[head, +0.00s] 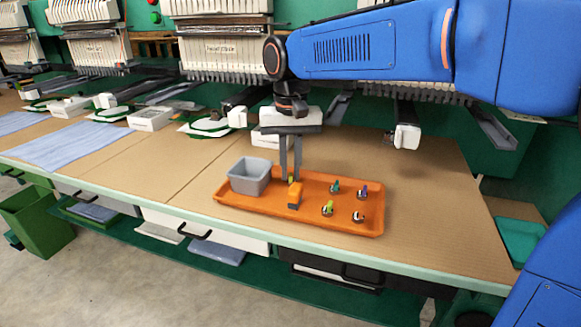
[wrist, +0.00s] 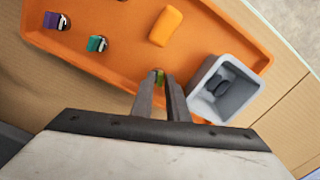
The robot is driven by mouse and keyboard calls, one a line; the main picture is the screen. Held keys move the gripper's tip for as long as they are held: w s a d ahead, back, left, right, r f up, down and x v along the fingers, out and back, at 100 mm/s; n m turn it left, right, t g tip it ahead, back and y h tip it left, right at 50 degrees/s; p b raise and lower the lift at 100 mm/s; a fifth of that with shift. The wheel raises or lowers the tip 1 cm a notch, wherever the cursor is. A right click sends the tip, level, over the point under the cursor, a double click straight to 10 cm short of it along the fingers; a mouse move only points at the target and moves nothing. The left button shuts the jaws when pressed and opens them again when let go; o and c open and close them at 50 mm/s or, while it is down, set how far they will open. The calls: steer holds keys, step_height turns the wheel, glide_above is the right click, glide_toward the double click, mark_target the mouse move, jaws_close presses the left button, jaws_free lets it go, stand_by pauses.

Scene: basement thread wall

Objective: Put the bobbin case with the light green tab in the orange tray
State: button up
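The orange tray (head: 250,204) lies on the workbench, and it fills much of the wrist view (wrist: 107,65). My gripper (head: 291,178) points down at the back part of the tray, just right of the grey bin. Its fingertips (wrist: 160,77) are closed around a small piece with a light green tab (wrist: 158,77), seen as a yellow-green spot in the head view (head: 291,179). The fingers hide most of this piece. It is over or in the tray; I cannot tell whether it touches the tray floor.
The grey bin (head: 249,177) stands in the tray's left end, with dark pieces inside. An orange block (head: 295,195) lies near the gripper. Bobbin cases with teal (head: 334,187), purple (head: 362,191), yellow-green (head: 327,208) and pale (head: 358,217) tabs stand to the right.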

mark_target(290, 174)
steer(key=shift+o, duration=0.6)
step_height(290, 174, up, 12)
steer(key=shift+r, duration=0.1)
stand_by(0.4)
